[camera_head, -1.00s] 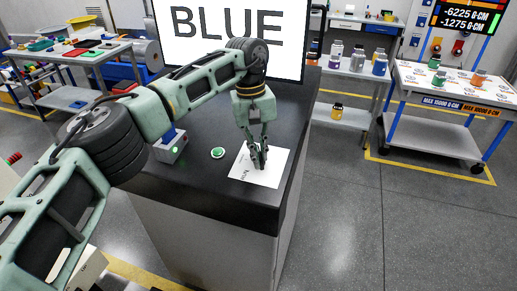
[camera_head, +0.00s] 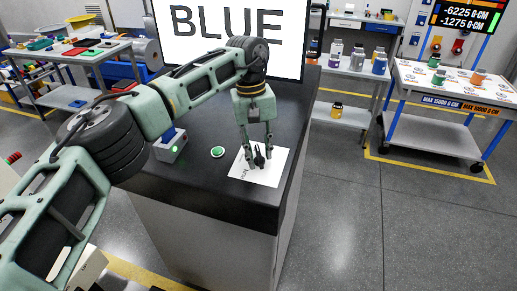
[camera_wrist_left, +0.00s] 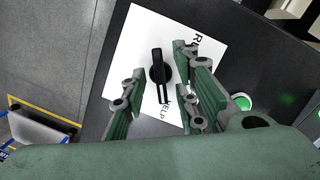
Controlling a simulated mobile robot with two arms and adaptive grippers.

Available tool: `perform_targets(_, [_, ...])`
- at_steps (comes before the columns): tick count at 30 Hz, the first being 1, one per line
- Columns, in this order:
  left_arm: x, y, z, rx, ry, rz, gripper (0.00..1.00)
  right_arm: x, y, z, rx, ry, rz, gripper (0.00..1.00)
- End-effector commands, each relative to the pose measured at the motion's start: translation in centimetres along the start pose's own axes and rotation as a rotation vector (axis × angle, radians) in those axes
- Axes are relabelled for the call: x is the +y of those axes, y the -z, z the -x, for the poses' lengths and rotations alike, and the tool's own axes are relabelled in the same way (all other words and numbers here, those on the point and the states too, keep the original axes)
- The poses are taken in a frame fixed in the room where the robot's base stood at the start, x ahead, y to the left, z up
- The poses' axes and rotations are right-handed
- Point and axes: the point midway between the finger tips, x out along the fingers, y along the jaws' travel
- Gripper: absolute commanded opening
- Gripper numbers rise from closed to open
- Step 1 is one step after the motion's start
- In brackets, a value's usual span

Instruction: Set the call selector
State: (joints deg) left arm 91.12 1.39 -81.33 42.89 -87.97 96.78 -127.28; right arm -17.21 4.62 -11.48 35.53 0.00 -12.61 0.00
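The call selector is a black knob (camera_wrist_left: 159,68) with a long bar handle on a white plate (camera_wrist_left: 195,22). In the left wrist view, one end of the bar points towards the word HELP (camera_wrist_left: 167,110). Another label is partly hidden behind a finger. In the head view, the knob (camera_head: 259,159) and plate (camera_head: 263,177) lie on the dark counter top. My left gripper (camera_head: 257,156) points down at the plate; it also shows in the left wrist view (camera_wrist_left: 160,95). My right gripper is not in view.
A green button (camera_head: 217,152) and a grey box (camera_head: 171,146) with a green light are left of the plate. A screen (camera_head: 232,35) reading BLUE stands behind. The counter's front edge is close to the plate. A cart (camera_head: 437,130) stands right.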

Motion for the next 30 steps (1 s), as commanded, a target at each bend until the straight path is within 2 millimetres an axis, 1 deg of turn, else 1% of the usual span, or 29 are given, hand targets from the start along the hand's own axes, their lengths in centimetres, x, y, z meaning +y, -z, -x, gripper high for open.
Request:
perform_targets(4, [0.0, 0.0, 0.3, 0.0, 0.0, 0.0, 0.27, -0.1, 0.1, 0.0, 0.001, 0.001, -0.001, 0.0])
perform_targets(8, [0.1, 0.0, 1.9, 0.001, 0.0, 0.0, 0.27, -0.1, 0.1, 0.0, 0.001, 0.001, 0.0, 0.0])
perform_targets(11, [0.1, 0.1, 4.0, 0.003, -0.001, 0.002, 0.27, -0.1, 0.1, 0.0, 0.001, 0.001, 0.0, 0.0])
perform_targets(15, [0.1, 0.1, 7.4, 0.004, -0.002, 0.003, 0.27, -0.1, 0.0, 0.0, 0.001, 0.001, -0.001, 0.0])
perform_targets(19, [0.1, 0.0, 9.8, 0.002, -0.001, 0.002, 0.27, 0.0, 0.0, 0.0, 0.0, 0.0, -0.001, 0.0])
perform_targets(24, [0.1, 0.1, 11.2, 0.001, 0.0, 0.001, 0.27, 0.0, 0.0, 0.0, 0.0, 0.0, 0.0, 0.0])
perform_targets(30, [0.0, 0.0, 11.9, 0.0, 0.0, 0.0, 0.27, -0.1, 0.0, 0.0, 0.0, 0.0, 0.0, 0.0])
